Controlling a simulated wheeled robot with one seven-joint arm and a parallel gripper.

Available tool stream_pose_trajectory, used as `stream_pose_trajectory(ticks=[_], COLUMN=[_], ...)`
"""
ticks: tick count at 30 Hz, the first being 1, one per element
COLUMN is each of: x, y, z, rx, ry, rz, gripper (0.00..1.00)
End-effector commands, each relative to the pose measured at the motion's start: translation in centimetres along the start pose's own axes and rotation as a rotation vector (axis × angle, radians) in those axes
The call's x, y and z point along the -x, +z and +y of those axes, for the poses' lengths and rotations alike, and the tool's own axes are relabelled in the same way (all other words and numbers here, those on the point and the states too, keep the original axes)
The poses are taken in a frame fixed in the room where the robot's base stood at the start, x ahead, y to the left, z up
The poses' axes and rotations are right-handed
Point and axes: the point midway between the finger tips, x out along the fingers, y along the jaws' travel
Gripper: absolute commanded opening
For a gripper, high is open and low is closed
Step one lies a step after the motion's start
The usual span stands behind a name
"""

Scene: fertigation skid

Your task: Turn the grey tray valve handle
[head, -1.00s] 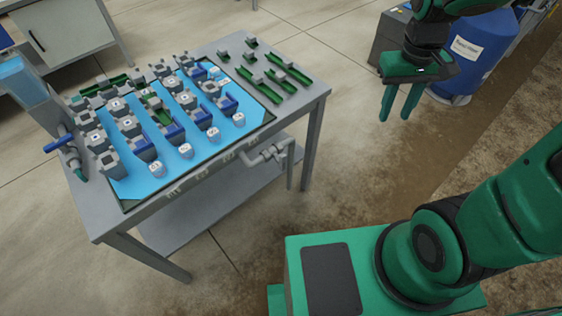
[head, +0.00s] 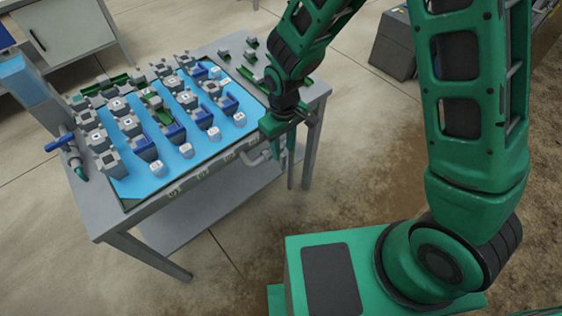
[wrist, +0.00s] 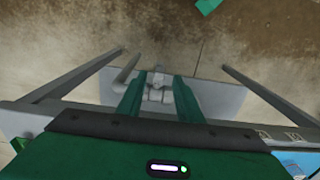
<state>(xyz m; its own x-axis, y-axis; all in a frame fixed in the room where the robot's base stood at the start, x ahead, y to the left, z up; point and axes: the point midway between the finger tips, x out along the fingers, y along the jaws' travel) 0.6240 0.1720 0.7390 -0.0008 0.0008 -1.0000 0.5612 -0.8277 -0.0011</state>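The grey tray valve, a grey pipe with a blocky fitting, sticks out below the right front edge of the table. In the head view only its grey pipe (head: 253,158) shows clearly; my gripper (head: 283,158) hides the rest. In the wrist view the valve's fitting (wrist: 157,92) appears between the two green fingers of my gripper (wrist: 157,82). The fingers are apart, pointing down past the table edge. I cannot tell the handle apart from the valve body, or whether a finger touches it.
The grey table (head: 110,225) carries a blue tray (head: 125,188) with several grey and blue valve blocks. A blue-handled valve (head: 60,143) stands at the table's left end. A lower shelf (head: 195,220) lies beneath.

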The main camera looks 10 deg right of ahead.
Motion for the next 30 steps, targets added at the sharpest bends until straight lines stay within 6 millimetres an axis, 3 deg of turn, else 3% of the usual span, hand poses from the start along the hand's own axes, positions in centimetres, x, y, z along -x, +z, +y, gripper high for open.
stream_pose_trajectory(ticks=[9,15,28,29,30], x=[-5.3,-7.3,-8.1,-8.1,-8.1], y=[0.1,0.1,0.0,0.0,0.0], z=[0.0,0.1,0.1,0.1,0.1], rx=[0.000,-0.001,-0.002,-0.002,-0.002], ry=[0.000,0.000,0.001,0.001,0.001], rz=[-0.004,-0.002,0.000,0.000,0.000], gripper=[0.33,0.33,0.33,0.30,0.21])
